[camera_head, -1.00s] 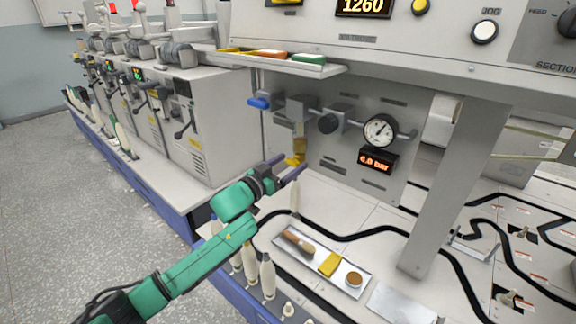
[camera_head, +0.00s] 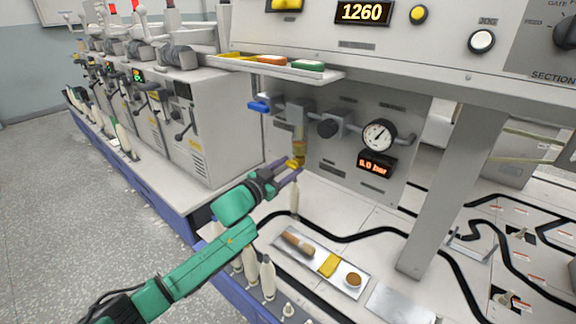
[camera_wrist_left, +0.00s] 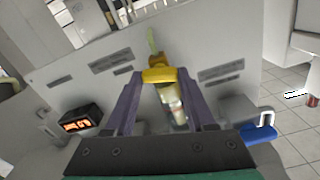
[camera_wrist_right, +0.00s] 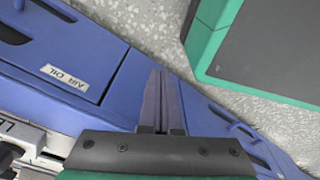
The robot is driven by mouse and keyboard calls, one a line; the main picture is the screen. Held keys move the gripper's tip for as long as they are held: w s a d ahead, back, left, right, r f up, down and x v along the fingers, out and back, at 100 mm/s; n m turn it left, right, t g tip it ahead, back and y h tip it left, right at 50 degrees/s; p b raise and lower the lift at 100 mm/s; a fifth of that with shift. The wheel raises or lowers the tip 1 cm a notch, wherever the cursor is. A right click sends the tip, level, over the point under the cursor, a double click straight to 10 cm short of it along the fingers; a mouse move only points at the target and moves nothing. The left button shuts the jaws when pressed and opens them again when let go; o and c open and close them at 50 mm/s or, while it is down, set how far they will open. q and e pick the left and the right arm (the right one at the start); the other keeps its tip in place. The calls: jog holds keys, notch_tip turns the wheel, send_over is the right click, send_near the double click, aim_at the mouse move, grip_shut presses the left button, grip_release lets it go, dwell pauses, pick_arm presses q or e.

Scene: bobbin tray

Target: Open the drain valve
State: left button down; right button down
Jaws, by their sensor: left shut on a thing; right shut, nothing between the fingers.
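The yellow drain valve (camera_head: 296,164) is at the bottom of the cloudy filter bowl (camera_head: 299,135) under the air unit on the grey panel. My left gripper (camera_head: 287,166) is around the valve, with a finger on each side, shut on it. In the left wrist view the yellow valve (camera_wrist_left: 160,75) sits between the two purple fingertips, with the bowl (camera_wrist_left: 172,105) running toward the gripper. My right gripper (camera_wrist_right: 158,75) is shut and empty, fingers together, beside a blue cabinet front.
A blue lever (camera_head: 260,106) sticks out left of the air unit. A round gauge (camera_head: 379,135) and a small red-lit display (camera_head: 375,165) are to the right. Below are a metal tray (camera_head: 312,276) with tools and black hoses. A shelf (camera_head: 275,64) overhangs the panel.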

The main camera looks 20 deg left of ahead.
pick_arm(q)
jog(key=shift+m+p, duration=0.4)
jog(key=shift+m, duration=1.7)
pick_arm(e)
jog(key=shift+s+d+f, duration=0.1)
jog(key=shift+s+f, duration=0.15)
jog(key=shift+s, duration=0.25)
jog(key=shift+s+d+f, duration=0.1)
jog(key=shift+s+f, duration=0.15)
jog(key=shift+s, duration=0.2)
pick_arm(q)
jog(key=shift+c, duration=1.2)
grip_release()
jog(key=v, duration=1.4)
jog(key=shift+s+p, duration=0.3)
jog(key=shift+p, duration=0.15)
pick_arm(e)
jog(key=shift+s+d+f, duration=0.1)
jog(key=shift+s+f, duration=0.05)
jog(key=shift+s, duration=0.3)
jog(key=shift+s+d+f, duration=0.1)
jog(key=shift+s+f, duration=0.05)
jog(key=shift+s, duration=0.25)
